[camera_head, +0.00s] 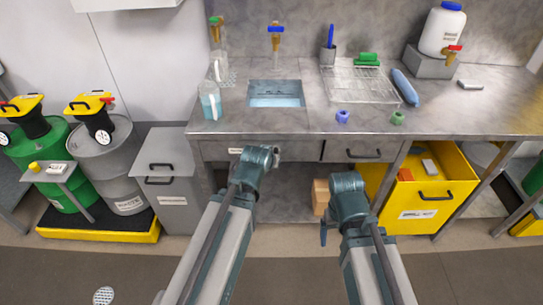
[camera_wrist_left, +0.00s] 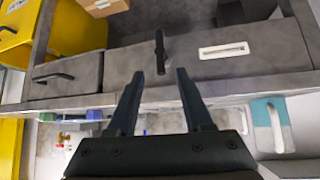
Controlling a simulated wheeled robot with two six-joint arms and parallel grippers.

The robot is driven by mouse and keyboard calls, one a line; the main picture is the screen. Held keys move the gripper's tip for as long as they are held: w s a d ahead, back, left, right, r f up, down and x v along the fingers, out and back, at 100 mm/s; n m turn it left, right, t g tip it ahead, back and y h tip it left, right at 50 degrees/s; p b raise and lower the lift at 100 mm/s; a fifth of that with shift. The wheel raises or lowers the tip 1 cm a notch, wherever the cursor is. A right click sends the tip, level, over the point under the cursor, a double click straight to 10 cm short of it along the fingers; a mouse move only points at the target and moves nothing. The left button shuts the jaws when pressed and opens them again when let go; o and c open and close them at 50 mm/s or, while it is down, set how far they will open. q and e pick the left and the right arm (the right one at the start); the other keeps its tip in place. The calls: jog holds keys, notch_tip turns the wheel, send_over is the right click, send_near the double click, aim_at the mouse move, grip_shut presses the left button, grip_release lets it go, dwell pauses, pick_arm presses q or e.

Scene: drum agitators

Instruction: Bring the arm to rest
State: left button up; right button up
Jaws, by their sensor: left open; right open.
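My left arm reaches in from the bottom of the head view and ends at a teal wrist in front of the bench's drawers. In the left wrist view my left gripper (camera_wrist_left: 155,80) has its two dark fingers apart with nothing between them; a drawer front and its dark handle (camera_wrist_left: 160,52) show beyond. My right arm ends at a teal wrist before the open space under the bench. My right gripper (camera_head: 323,234) shows only as a small dark part below that wrist; it is open, and I see nothing held in it.
The grey bench (camera_head: 225,122) bears a sink (camera_head: 275,94), a wire rack (camera_head: 352,84), a blue-liquid jug (camera_head: 209,102) and a white jar (camera_head: 442,30). A yellow bin (camera_head: 455,185) stands under its right side. Two drums (camera_head: 110,160) stand at left. Floor in front is clear.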

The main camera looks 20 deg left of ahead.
pick_arm(q)
jog(key=s+d+m+g+p, duration=0.2)
jog(key=s+d+g, duration=0.2)
jog(key=s, duration=0.5)
jog(key=s+d+f+m+g+p, duration=0.1)
jog(key=s+d+m+g+p, duration=0.1)
jog(key=s+d+g, duration=0.3)
jog(key=s+d+p, duration=0.1)
jog(key=s+d, duration=0.3)
jog(key=shift+s+f+m+y, duration=0.2)
jog(key=shift+s+m+y, duration=0.05)
jog(key=shift+m+y, duration=0.15)
dwell(1.3)
